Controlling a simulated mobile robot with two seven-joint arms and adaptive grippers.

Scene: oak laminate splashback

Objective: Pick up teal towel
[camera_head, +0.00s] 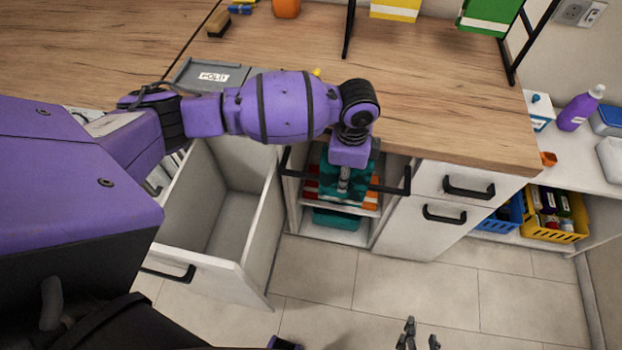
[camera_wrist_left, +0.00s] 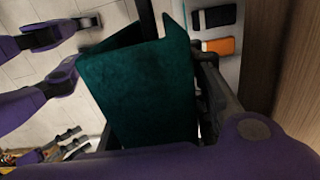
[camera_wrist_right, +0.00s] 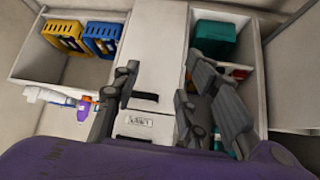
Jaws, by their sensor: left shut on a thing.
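My right gripper (camera_head: 418,336) is low over the floor, away from the towel. In the right wrist view its fingers (camera_wrist_right: 160,98) are apart and empty.
A teal bin (camera_head: 338,219) stands on the cabinet's lower level, also in the right wrist view (camera_wrist_right: 215,40). A pulled-out drawer (camera_head: 232,215) stands left of the cabinet. Blue (camera_head: 503,215) and yellow (camera_head: 556,228) baskets are at right. The tiled floor (camera_head: 400,282) is clear.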

